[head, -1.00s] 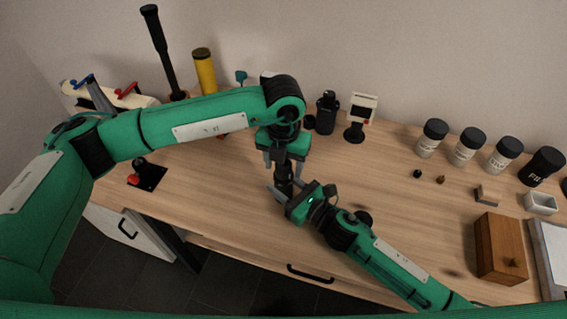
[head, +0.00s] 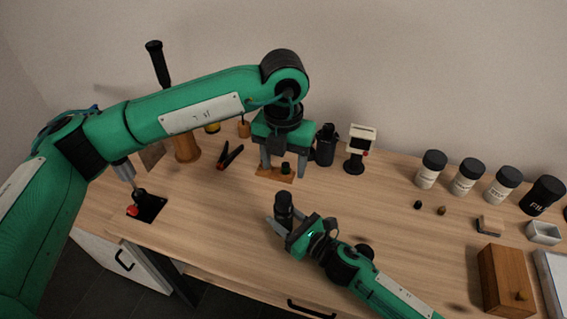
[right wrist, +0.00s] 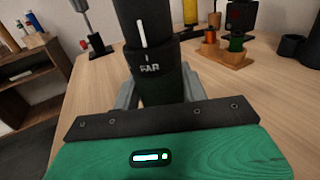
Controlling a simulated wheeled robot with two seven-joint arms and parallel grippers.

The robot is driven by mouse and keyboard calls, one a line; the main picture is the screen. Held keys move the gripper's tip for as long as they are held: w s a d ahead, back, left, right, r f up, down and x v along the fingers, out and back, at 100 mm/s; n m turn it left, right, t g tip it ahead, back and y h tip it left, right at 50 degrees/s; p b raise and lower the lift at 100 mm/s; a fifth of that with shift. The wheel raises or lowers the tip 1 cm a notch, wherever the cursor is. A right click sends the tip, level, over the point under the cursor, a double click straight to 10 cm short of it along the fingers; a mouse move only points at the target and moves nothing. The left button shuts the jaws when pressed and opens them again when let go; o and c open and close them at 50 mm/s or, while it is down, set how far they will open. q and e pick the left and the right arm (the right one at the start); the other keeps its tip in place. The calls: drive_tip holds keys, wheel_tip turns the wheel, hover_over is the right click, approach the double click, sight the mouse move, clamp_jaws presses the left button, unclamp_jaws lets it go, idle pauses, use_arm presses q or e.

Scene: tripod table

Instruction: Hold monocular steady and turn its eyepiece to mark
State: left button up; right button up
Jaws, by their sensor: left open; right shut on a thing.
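The monocular (head: 284,203) is a black upright cylinder. My right gripper (head: 283,219) is shut on it from the front right. In the right wrist view the monocular (right wrist: 155,75) stands between the fingers. A long white line shows on its upper part, and a short tick above the word FAR shows on the part below. The line stands close to straight above the tick, slightly left. My left gripper (head: 284,172) is open, pointing down, behind the monocular and apart from it, its fingers either side of a small wooden stand (head: 268,174).
A black device (head: 326,146) and a white-headed stand (head: 361,143) are at the back. Several black-lidded jars (head: 432,169) line the right, with a wooden box (head: 503,280) in front. Red-black pliers (head: 230,156) lie left. The table between the monocular and the jars is mostly clear.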

drive_tip(key=o, duration=1.2)
